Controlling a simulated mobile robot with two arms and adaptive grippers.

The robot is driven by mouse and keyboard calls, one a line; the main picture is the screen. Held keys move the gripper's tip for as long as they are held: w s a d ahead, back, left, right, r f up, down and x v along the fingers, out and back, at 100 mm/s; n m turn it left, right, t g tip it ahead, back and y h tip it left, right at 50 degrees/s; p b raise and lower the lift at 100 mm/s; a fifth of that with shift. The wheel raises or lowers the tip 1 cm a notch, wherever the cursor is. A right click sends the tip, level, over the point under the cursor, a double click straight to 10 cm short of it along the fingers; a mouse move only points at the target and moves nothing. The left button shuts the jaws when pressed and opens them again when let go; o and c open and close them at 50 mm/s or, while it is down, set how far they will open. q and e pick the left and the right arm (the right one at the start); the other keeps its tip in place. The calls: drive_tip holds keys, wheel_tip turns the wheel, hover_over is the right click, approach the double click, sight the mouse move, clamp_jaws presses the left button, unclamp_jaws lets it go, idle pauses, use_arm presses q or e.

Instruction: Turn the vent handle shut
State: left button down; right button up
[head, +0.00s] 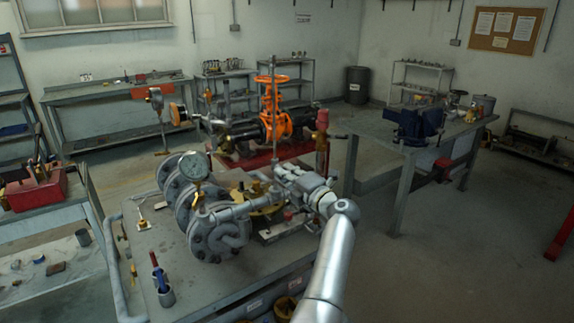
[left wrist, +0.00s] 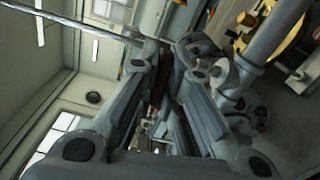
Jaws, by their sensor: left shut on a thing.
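My left gripper (head: 280,172) reaches in from the lower right to the top of this assembly, beside a thin upright rod (head: 273,120). In the left wrist view the two fingers of my left gripper (left wrist: 168,62) are closed in on a small part, which I take to be the vent handle. The fingers hide most of it, so its angle cannot be told. My right gripper is in neither view.
A brass-yellow round part (head: 262,205) sits low beside the gripper; it also shows in the wrist view (left wrist: 272,38). An orange gate valve (head: 275,115) stands behind.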

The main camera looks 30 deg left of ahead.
use_arm(q)
drive_tip(key=shift+m+p, duration=0.75)
drive_tip(key=shift+m, duration=0.15)
drive_tip(key=c, duration=1.5)
unclamp_jaws()
drive_tip(key=shift+c, duration=0.2)
